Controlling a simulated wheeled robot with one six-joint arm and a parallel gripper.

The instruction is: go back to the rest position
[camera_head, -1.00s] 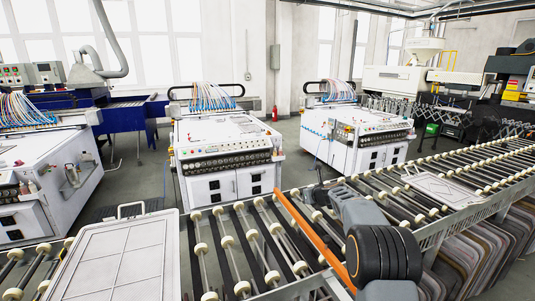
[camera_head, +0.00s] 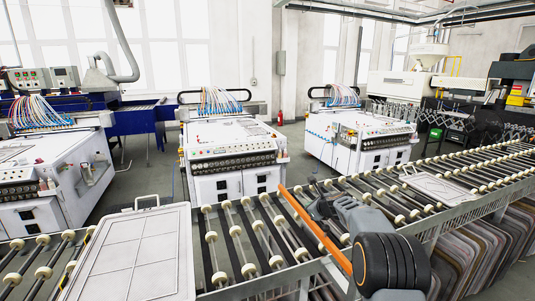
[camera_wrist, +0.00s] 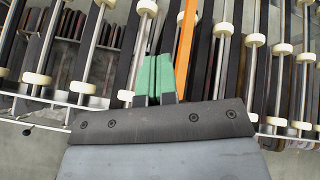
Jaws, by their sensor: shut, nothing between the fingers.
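My gripper shows in the wrist view as two green fingers (camera_wrist: 155,78), pressed together with nothing between them. In the head view my arm reaches in from the lower right, and my gripper (camera_head: 318,198) is a small dark shape near the roller conveyor. In the wrist view the rollers (camera_wrist: 200,60) lie beyond the fingertips, and I cannot tell the gap between them.
An orange bar (camera_head: 315,232) crosses the conveyor close beside my arm. A white tray (camera_head: 135,255) lies on the rollers at the left, another white tray (camera_head: 438,186) at the right. White machines (camera_head: 232,155) stand behind the conveyor.

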